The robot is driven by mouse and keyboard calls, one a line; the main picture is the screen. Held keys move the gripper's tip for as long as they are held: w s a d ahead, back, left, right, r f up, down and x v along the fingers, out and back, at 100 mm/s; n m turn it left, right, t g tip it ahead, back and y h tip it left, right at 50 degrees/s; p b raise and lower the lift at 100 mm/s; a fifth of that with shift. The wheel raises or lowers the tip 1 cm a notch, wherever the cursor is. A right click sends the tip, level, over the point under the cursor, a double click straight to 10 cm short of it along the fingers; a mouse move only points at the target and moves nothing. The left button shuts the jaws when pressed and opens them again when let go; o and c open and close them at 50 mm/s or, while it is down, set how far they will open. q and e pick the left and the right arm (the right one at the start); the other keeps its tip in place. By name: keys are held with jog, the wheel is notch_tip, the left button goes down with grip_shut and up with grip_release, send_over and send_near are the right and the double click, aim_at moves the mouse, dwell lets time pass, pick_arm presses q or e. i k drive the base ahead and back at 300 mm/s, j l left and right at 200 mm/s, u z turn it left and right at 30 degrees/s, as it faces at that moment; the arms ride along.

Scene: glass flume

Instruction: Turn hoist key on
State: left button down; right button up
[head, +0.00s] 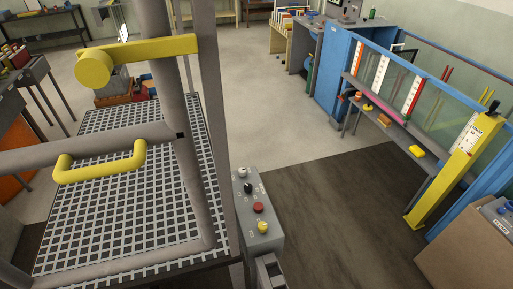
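A grey control box (262,242) stands just right of the grey upright post, near the bottom middle of the head view. Its sloped top carries a row of controls: a pale round one (243,172) at the far end, a black one (248,188), a red button (258,208) and a yellow one (263,227) nearest. Labels are too small to read, and I cannot tell which control is the hoist key or how it is turned. Neither of my grippers can be made out in this view.
Grey pipes and a post (211,120) with yellow handles (100,170) stand close in front, over a metal grating (110,215). A blue-framed glass flume (340,70) with a yellow gauge post (450,175) is at right. A brown box (465,245) stands lower right. Dark floor between is clear.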

aim_at(262, 226)
jog(key=i+l, duration=0.15)
jog(key=i+l+u, duration=0.25)
jog(key=u, duration=0.2)
jog(key=i+l+u, duration=0.2)
jog(key=l+u, duration=0.3)
jog(key=i+l+u, duration=0.15)
jog(key=l+u, duration=1.7)
jog(key=k, duration=0.05)
